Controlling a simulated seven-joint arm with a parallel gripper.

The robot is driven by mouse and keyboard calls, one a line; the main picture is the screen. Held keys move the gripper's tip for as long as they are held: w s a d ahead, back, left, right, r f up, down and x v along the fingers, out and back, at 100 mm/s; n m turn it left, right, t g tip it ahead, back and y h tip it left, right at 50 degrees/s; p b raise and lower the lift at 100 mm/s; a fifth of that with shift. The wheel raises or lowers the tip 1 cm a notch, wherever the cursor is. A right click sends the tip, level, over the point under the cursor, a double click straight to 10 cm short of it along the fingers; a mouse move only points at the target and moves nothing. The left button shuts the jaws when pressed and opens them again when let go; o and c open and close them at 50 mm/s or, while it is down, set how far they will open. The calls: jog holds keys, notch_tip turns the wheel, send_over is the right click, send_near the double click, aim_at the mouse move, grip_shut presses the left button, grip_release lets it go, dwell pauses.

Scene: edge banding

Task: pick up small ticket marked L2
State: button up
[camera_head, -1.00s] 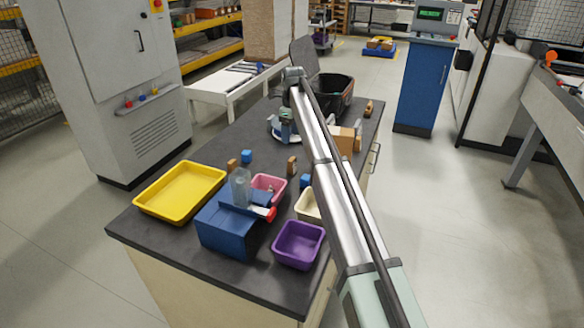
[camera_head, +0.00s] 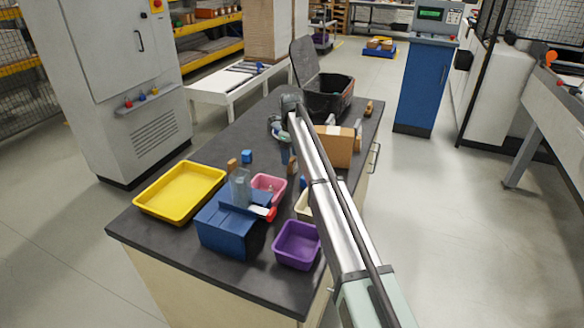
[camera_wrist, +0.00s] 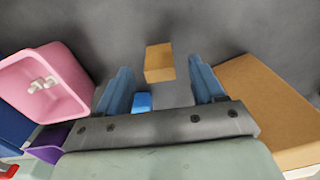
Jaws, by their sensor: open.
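My gripper (camera_wrist: 162,88) is open, with one blue finger on each side in the wrist view. A small tan block (camera_wrist: 159,62) and a blue block (camera_wrist: 142,102) show between the fingers, below them on the dark bench top. A flat, lighter grey patch (camera_wrist: 178,93) also lies between the fingers; I cannot tell whether it is a ticket. I can read no L2 mark in any view. In the head view, my gripper (camera_head: 285,153) is over the middle of the bench, partly hidden by my arm.
A pink bin (camera_wrist: 42,87) with small white pieces is left of my gripper; a brown box (camera_wrist: 262,105) is close on the right. The bench (camera_head: 190,247) also holds a yellow tray (camera_head: 180,192), a blue box (camera_head: 225,232), a purple bin (camera_head: 297,245) and a black open-lidded crate (camera_head: 330,98).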

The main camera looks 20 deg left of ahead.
aim_at(291, 159)
notch_tip(291, 159, down, 5)
jog(key=shift+d+r, duration=0.1)
jog(key=shift+d, duration=0.05)
jog(key=shift+s, duration=0.1)
jog(key=shift+c, duration=0.2)
jog(key=c, duration=1)
